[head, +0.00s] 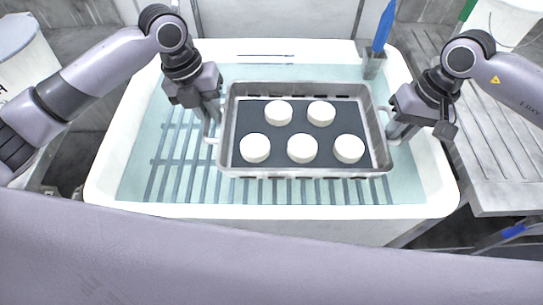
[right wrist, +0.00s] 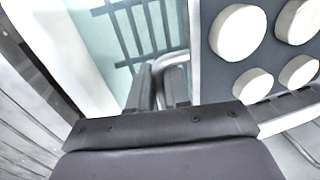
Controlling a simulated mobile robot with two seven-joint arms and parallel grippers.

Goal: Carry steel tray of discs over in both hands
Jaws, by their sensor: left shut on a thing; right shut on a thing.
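The steel tray (head: 305,172) is a grey rectangular pan with a dark liner, carrying several white discs (head: 302,148). In the head view it is above the white basin with the slatted grid, and it looks about level. My left gripper (head: 213,125) is shut on the tray's left handle. My right gripper (head: 392,127) is shut on the tray's right handle. In the right wrist view the fingers (right wrist: 160,88) close around the curved handle (right wrist: 174,58), with discs (right wrist: 238,33) beside it. The gap between tray and grid is hard to judge.
The white basin (head: 130,200) with pale water and a dark slatted grid (head: 175,180) lies under the tray. A blue-handled tool (head: 384,28) stands at its back right rim. A slatted metal bench (head: 490,170) is on the right, and a white bucket (head: 25,60) is at left.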

